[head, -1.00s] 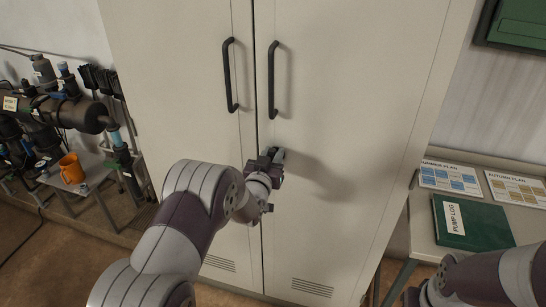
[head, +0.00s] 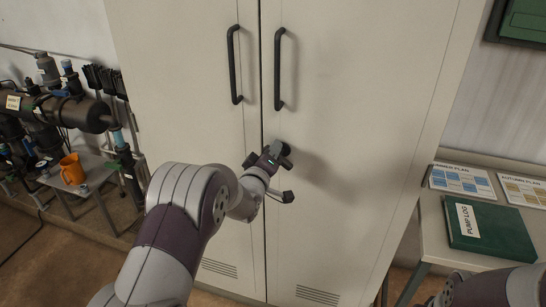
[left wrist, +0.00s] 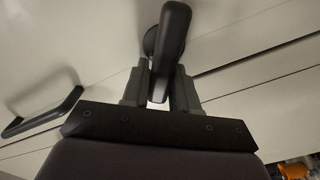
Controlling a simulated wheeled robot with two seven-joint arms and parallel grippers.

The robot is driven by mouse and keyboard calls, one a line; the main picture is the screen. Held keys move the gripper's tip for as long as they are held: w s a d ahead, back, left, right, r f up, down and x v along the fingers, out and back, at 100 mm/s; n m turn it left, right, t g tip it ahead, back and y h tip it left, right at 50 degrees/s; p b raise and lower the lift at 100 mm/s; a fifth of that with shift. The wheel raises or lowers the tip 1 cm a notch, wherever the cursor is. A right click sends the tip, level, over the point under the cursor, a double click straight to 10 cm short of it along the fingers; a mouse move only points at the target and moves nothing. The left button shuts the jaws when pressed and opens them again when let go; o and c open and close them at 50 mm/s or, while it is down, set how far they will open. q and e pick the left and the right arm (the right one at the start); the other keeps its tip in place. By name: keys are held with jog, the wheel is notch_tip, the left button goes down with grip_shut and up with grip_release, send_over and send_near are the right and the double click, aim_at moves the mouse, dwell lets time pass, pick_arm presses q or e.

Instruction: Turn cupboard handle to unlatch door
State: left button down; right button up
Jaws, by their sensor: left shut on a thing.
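The cupboard (head: 350,120) is pale, with two tall doors that look closed along the middle seam. My left gripper (head: 277,157) is at the right door, just right of the seam and below the pull bars. In the left wrist view, the dark turning handle (left wrist: 173,38) stands on a round base against the door. The fingers of my left gripper (left wrist: 158,88) are shut on it, one on each side. In the head view the gripper mostly hides the handle. My right arm shows at the lower right, but its fingers are out of view.
Black pull bars (head: 279,70) and (head: 235,65) stick out above the gripper. At right, a table holds a green pump log (head: 490,230) and plan sheets (head: 462,181).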

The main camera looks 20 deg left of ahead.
pick_arm(q)
jog(key=n, duration=0.1)
jog(key=f+n+b, duration=0.1)
jog(key=n, duration=0.1)
jog(key=shift+a+n+b, duration=0.15)
jog(key=shift+n+b, duration=0.15)
jog(key=shift+f+n+b, duration=0.25)
jog(key=shift+n+b, duration=0.3)
jog(key=shift+n, duration=1.25)
jog(key=c, duration=1)
grip_release()
jog(key=shift+o, duration=0.2)
jog(key=s, duration=1.2)
jog(key=shift+s+a+b, duration=0.3)
jog(key=shift+s+b, duration=0.05)
